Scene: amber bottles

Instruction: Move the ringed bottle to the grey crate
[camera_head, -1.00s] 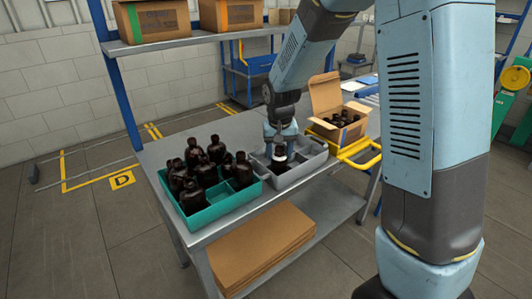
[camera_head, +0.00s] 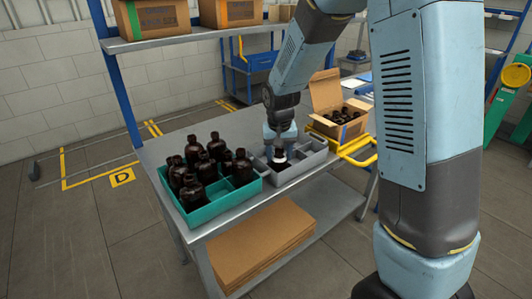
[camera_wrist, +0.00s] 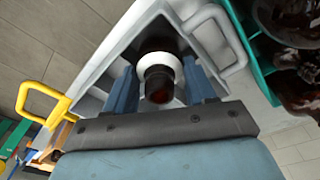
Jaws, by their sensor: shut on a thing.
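The ringed bottle (camera_head: 278,164) is dark with a white ring near its neck. In the head view it is upright within the grey crate (camera_head: 302,166), below my gripper (camera_head: 280,146). In the wrist view the bottle's dark cap (camera_wrist: 159,84) and white ring show between the two blue fingers of my gripper (camera_wrist: 160,88), which is shut on it. The grey crate (camera_wrist: 100,65) surrounds it there. The bottle's base is hidden, so I cannot tell whether it touches the crate floor.
A teal crate (camera_head: 228,201) with several dark bottles (camera_head: 193,190) stands just left of the grey crate. A cardboard box (camera_head: 327,128) of bottles stands behind right, near a yellow handle (camera_head: 358,146). A shelf with boxes (camera_head: 152,18) is above the table's back.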

